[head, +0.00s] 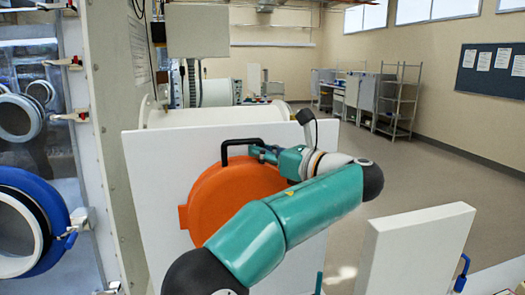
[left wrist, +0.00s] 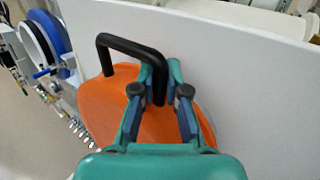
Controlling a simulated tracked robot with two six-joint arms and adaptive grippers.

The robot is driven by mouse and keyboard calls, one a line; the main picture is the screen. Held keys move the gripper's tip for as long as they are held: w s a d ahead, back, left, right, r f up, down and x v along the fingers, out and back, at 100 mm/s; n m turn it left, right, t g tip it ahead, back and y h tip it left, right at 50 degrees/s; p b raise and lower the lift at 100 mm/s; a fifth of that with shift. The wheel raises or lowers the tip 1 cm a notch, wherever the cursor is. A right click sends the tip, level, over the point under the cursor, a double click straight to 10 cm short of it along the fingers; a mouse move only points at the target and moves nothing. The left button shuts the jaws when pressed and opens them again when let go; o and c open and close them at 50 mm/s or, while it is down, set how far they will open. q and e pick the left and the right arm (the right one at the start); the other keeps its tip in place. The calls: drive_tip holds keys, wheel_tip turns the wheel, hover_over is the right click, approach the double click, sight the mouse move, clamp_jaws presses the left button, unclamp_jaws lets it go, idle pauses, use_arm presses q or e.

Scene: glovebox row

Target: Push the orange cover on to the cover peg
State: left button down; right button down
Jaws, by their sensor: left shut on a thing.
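The round orange cover (head: 212,198) is upright against a white panel in the head view, partly hidden behind my left arm. It has a black handle (head: 238,143) along its top. My left gripper (head: 256,151) is at the right end of this handle. In the left wrist view the left gripper (left wrist: 160,88) is shut on one leg of the black handle (left wrist: 125,42), with the orange cover (left wrist: 100,108) behind its fingers. The cover peg cannot be made out in either view. My right gripper does not show.
The white panel (head: 158,160) stands behind the cover. Another white panel (head: 415,250) stands at the lower right. A glovebox with a blue-ringed port (head: 55,205) is at the left. Open floor (head: 435,170) and a shelf rack (head: 400,100) lie beyond.

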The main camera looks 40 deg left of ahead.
use_arm(q)
drive_tip(key=shift+w+a+r, duration=0.1)
drive_tip(key=shift+a+r, duration=0.05)
drive_tip(key=c, duration=1.1)
unclamp_jaws()
drive_tip(key=shift+a, duration=0.1)
drive_tip(key=shift+f, duration=0.2)
drive_tip(key=d, duration=0.8)
drive_tip(key=s+d, duration=0.1)
drive_tip(key=d, duration=0.3)
